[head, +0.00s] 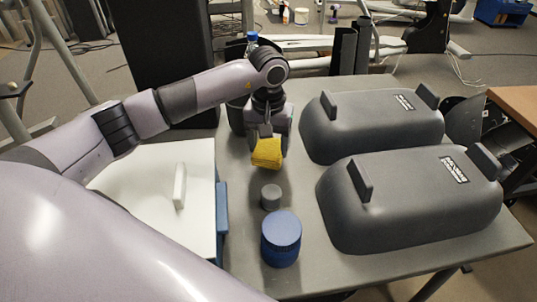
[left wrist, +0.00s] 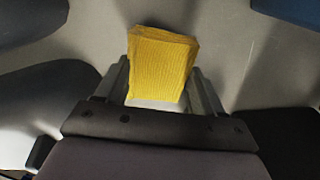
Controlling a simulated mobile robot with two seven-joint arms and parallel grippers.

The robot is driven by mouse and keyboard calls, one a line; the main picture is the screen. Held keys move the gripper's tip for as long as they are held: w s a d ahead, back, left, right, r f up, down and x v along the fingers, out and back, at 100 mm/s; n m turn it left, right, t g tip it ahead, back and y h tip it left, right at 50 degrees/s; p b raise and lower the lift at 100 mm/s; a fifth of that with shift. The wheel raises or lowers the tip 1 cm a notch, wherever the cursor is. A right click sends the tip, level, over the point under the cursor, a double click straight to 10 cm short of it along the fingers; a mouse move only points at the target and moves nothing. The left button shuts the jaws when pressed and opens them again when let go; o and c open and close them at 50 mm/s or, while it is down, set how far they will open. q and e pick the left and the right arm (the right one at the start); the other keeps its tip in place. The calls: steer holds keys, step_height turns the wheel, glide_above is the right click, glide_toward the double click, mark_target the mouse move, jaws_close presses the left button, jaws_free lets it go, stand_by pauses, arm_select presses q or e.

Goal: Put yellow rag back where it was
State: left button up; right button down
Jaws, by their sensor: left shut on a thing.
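The yellow rag (head: 267,152) is a folded block held in my left gripper (head: 267,135) over the middle of the grey table (head: 294,212). In the left wrist view the rag (left wrist: 161,62) sits between the two fingers of the gripper (left wrist: 162,88), which are shut on it. The table top shows beneath and around it; I cannot tell the exact height of the rag above it. My right gripper is not in view.
Two dark grey covers with handles, a rear one (head: 370,125) and a front one (head: 410,205), fill the table's right side. A small grey cylinder (head: 271,197) and a blue canister (head: 281,240) stand in front. A white box (head: 150,190) is at left.

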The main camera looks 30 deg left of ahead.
mark_target(268, 147)
arm_select(q)
steer(key=shift+f, duration=1.9)
steer(key=shift+f, duration=0.15)
steer(key=o, duration=0.9)
steer(key=shift+o, duration=0.2)
step_height(268, 147, up, 12)
steer(key=shift+r, duration=0.15)
steer(key=shift+s, duration=0.1)
